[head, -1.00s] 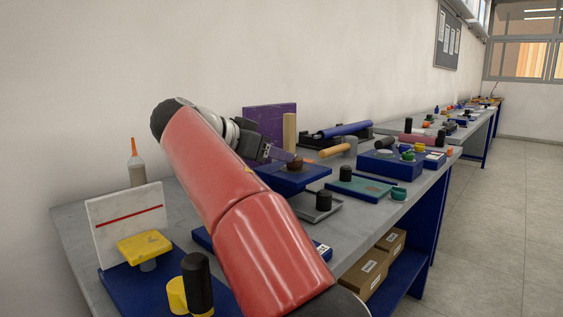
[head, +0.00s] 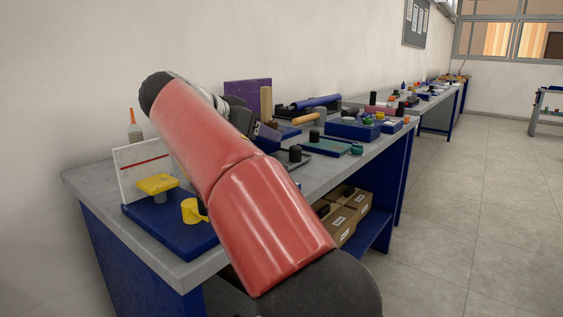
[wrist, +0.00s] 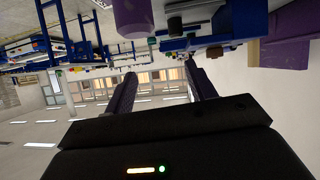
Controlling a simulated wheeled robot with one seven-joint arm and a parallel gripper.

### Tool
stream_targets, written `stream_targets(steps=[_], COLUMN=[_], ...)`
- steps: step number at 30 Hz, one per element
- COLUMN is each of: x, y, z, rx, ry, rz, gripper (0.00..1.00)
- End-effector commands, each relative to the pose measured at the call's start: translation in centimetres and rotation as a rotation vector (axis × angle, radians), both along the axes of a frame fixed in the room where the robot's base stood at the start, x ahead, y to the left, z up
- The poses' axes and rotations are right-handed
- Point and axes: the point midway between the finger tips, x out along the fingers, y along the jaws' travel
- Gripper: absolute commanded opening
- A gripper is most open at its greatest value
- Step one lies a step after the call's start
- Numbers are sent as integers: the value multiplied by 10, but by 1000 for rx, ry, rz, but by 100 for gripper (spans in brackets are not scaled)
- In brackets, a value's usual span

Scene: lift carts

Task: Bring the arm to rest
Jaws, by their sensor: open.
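My red arm is folded up in front of the workbench (head: 120,215) in the head view, its wrist bent over beside the bench items. My gripper shows only partly in the head view (head: 268,132), largely behind the arm. In the wrist view my gripper (wrist: 155,88) has its two dark fingers wide apart, with nothing between them. The wrist picture is upside down, with bench items at the top and windows beyond the fingers.
Blue trays (head: 352,131) stand farther along. Cardboard boxes (head: 342,225) sit on the lower shelf. The floor (head: 450,220) at right is clear.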

Motion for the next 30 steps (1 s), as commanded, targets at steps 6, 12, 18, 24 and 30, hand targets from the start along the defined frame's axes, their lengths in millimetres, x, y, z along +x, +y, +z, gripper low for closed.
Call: stream_targets(steps=[6,12,18,24,30], x=[-6,-26,-82,-174,-257], y=[-41,-90,-154,-197,-207], z=[-11,-33,-77,-148,-223], rx=[4,20,77,170,246], ry=[117,265,447,572,591], rz=[51,132,277,461,595], gripper=[56,56,56,56,56])
